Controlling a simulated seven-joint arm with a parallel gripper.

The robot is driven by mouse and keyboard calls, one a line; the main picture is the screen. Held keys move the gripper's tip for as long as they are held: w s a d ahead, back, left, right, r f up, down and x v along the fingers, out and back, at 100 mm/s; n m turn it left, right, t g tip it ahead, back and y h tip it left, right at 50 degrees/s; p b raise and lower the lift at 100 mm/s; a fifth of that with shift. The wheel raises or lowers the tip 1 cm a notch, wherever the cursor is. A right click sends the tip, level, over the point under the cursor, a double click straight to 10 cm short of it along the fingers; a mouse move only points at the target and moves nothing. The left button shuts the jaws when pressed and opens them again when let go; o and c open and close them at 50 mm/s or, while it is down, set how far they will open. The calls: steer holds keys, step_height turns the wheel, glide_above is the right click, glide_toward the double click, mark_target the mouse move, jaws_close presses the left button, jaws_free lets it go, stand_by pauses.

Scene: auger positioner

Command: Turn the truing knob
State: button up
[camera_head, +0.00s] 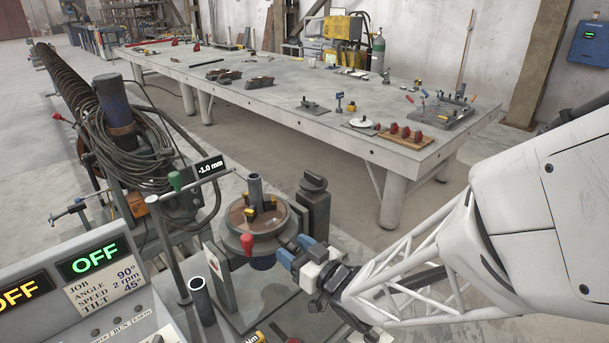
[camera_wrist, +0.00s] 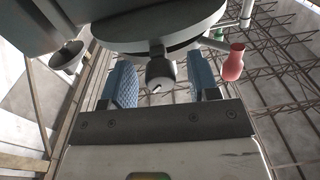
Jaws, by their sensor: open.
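A dark round knob on a short stem (camera_wrist: 160,70), apparently the truing knob, sticks out from the side of the positioner's round table (camera_wrist: 160,38) in the wrist view. My gripper (camera_wrist: 161,75) is open, with one blue finger on each side of the knob. Gaps show between the knob and both fingers. In the head view my gripper (camera_head: 293,252) is at the right front side of the round table (camera_head: 235,222), and it hides the knob there.
A red-handled lever (camera_wrist: 233,62) is just right of the right finger; it also shows in the head view (camera_head: 247,244). A dark post with a black top knob (camera_head: 314,184) stands behind my gripper. A display (camera_head: 210,168) reads -1.0 mm. The control panel (camera_head: 90,290) shows OFF.

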steer(key=v, duration=0.7)
steer(key=shift+s+d, duration=0.15)
steer(key=shift+d, duration=0.05)
stand_by(0.6)
steer(key=shift+r+n, duration=0.15)
steer(key=shift+n, duration=1.65)
steer(key=shift+a, duration=0.15)
steer(key=shift+x, duration=3.8)
steer(key=c, duration=0.9)
